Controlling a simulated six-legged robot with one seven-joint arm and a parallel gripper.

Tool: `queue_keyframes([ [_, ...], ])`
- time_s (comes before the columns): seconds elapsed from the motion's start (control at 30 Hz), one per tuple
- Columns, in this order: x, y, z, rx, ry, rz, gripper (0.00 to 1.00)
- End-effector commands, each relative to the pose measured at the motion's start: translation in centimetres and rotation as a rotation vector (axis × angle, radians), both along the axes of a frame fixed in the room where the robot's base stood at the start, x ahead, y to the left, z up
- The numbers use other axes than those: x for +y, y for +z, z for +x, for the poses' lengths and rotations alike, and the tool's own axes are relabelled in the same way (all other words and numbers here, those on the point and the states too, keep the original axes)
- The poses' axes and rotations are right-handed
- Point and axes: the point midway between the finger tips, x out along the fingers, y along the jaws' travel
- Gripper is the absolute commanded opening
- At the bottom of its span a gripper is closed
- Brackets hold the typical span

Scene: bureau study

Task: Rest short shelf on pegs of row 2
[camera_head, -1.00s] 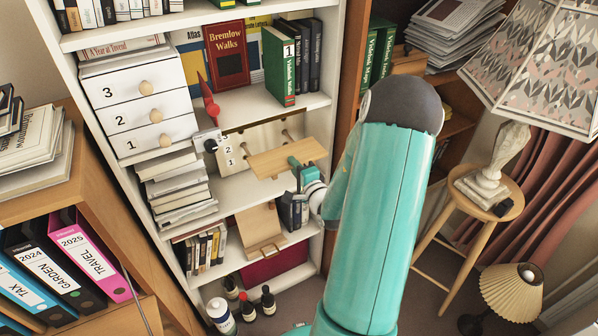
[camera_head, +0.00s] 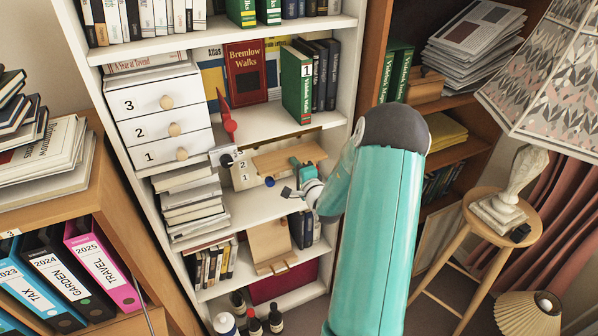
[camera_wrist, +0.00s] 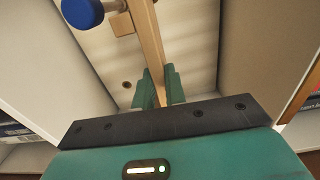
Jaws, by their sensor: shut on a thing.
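My gripper (camera_head: 298,165) is shut on the short shelf (camera_head: 280,158), a light wooden board, inside the middle bay of the white bookcase. The wrist view shows the board (camera_wrist: 146,45) edge-on between the green fingertips (camera_wrist: 158,88). The pale back panel (camera_head: 243,178) carries row numbers at its left; 2 is readable. The board hides much of the panel and its pegs. A blue-ended peg (camera_wrist: 82,12) is left of the board in the wrist view, with a small wooden block (camera_wrist: 122,23) beside it. I cannot tell whether the board touches any peg.
A red pointed object (camera_head: 227,118) hangs over the edge of the shelf above, with a dark-knobbed clamp (camera_head: 224,158) below it. Stacked books (camera_head: 192,205) crowd the left of the bay. A wooden clipboard-like board (camera_head: 270,245) leans below. The bookcase side wall stands close on the right.

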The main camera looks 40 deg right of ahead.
Motion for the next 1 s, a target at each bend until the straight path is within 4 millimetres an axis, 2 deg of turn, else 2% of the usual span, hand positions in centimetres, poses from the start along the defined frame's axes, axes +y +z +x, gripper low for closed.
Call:
queue_keyframes([
  [0.4, -1.0, 0.1, 3.4, -0.003, 0.001, -0.001, 0.0],
  [1.0, -1.0, -0.8, 3.8, -0.003, 0.0, -0.001, 0.0],
])
